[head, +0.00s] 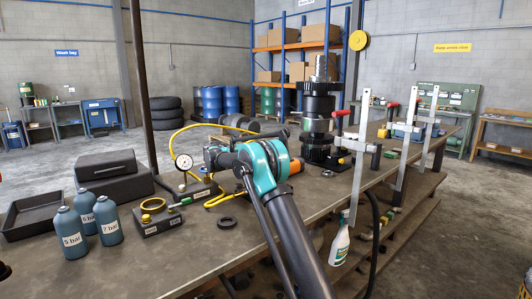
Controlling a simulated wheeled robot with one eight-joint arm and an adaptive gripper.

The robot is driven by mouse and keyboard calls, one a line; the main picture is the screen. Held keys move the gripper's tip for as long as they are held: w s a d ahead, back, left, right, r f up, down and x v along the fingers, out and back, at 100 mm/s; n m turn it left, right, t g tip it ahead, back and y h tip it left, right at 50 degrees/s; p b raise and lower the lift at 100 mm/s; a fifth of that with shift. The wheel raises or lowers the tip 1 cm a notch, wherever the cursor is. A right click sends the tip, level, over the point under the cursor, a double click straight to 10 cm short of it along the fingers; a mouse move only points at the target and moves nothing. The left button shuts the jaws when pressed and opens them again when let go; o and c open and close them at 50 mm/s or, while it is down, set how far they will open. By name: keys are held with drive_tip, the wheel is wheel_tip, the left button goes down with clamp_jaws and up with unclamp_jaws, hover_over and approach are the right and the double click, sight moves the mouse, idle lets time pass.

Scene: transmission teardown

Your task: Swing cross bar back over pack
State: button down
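A tall pack of black discs and toothed rings (318,108) stands upright on the bench, right of centre, with a bright threaded shaft (321,68) rising from its top. A pale metal upright (360,160) with a short side arm and a red-topped handle (341,113) stands just right of the pack. I cannot tell which piece is the cross bar; no bar is seen lying across the pack top. My arm reaches up from the bottom. My gripper (217,155) appears to be the dark part left of the teal joint, in front and left of the pack; its fingers are unclear.
The bench (190,262) holds a gauge (184,162), a small block with a yellow ring (155,215), several blue-grey bottles (108,220), a tray (32,215) and a loose black ring (227,222). More metal uprights (407,140) stand farther right.

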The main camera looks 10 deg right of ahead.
drive_tip(key=shift+s+d, duration=0.1)
drive_tip(key=shift+d, duration=0.05)
idle(0.3)
drive_tip(key=c, duration=1.3)
unclamp_jaws()
drive_tip(key=shift+o, duration=0.2)
wheel_tip(320, 180, up, 10)
drive_tip(key=shift+c, duration=0.4)
